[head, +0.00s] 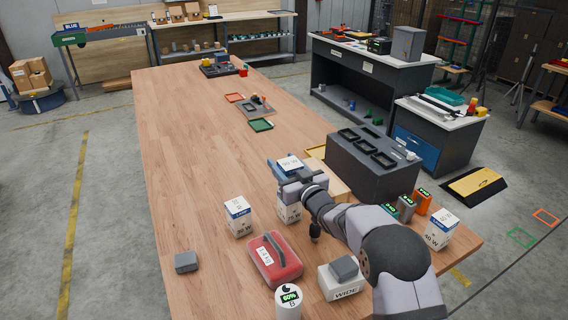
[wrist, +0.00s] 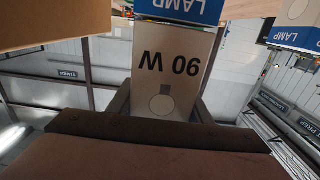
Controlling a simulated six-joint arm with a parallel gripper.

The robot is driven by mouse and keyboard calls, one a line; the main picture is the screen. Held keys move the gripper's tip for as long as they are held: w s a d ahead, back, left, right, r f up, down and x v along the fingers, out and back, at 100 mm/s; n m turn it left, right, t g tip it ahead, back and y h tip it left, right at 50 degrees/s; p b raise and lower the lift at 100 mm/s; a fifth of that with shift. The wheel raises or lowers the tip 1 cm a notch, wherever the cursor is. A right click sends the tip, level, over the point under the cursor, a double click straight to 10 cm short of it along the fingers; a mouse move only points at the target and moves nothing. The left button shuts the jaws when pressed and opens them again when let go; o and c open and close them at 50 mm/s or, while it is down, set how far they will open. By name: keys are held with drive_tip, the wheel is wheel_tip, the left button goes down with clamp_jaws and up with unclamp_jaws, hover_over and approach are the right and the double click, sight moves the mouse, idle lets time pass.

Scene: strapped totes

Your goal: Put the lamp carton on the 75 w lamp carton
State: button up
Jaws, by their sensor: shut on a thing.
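My gripper (head: 290,182) is shut on a lamp carton (head: 290,163), white with a blue band. In the wrist view the held carton (wrist: 168,70) reads "90 W", upside down, and its blue "LAMP" band is at the top edge. In the head view another white lamp carton (head: 289,211) shows just below my gripper, its upper part hidden. One lamp carton (head: 238,217) stands upright to the left, and another (head: 440,230) stands near the right table edge.
A red case (head: 273,262), a small grey box (head: 186,262), a white "WIDE" box (head: 338,284) and a white cylinder (head: 288,304) stand in front. A dark grey block (head: 365,175) with slots is to the right. The table's left middle (head: 190,170) is clear.

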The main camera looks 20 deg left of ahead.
sight(293, 174)
drive_tip(key=shift+f, duration=0.2)
drive_tip(key=o, duration=1.1)
drive_tip(key=shift+r, duration=0.1)
drive_tip(key=shift+r, duration=0.2)
drive_tip(key=shift+s+d+f, duration=0.15)
drive_tip(key=shift+s+d, duration=0.15)
drive_tip(key=shift+d, duration=0.1)
drive_tip(key=b+v, duration=0.2)
drive_tip(key=v, duration=0.2)
drive_tip(key=shift+s+d, duration=0.25)
drive_tip(key=shift+s, duration=0.05)
drive_tip(key=shift+v, duration=0.85)
